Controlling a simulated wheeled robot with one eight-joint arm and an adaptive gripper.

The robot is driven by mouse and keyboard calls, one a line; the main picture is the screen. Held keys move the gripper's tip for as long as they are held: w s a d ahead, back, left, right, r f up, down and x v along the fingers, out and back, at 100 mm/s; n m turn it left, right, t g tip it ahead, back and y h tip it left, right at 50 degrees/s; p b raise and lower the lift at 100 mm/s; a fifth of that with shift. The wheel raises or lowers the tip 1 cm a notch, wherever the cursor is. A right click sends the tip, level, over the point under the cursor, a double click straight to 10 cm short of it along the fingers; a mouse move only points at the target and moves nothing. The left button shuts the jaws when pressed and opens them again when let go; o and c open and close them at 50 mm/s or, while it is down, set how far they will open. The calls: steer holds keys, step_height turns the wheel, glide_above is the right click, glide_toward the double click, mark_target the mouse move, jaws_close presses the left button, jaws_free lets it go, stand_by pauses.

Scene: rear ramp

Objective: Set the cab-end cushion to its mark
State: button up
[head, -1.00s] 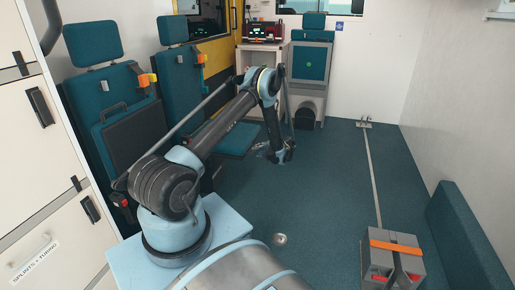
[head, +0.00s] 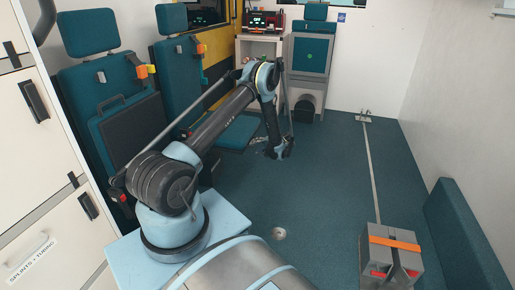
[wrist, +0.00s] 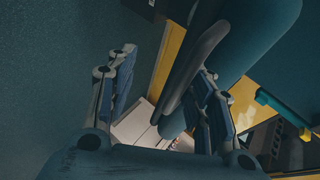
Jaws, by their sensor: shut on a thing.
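The teal seat cushion (head: 232,133) of the second side seat, the one nearer the yellow bulkhead, sticks out low behind my arm in the head view. My gripper (head: 274,152) is at its outer right end, pointing down. In the wrist view a teal cushion with a dark grey edge (wrist: 203,58) slants up between and beyond the fingers of my gripper (wrist: 165,80). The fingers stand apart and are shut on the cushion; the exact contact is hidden. I cannot pick out a mark for the cushion.
The nearer side seat (head: 125,130) has a dark folded panel. A grey box with an orange strap (head: 392,260) stands on the floor at front right. A grey-backed seat with a green dot (head: 310,60) is at the far wall.

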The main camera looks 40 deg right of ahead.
steer(key=shift+s+d+r, duration=0.1)
steer(key=shift+s+d, duration=0.2)
steer(key=shift+s, duration=0.25)
steer(key=v, duration=1.1)
steer(key=shift+a+r, duration=0.2)
steer(key=shift+r, duration=0.05)
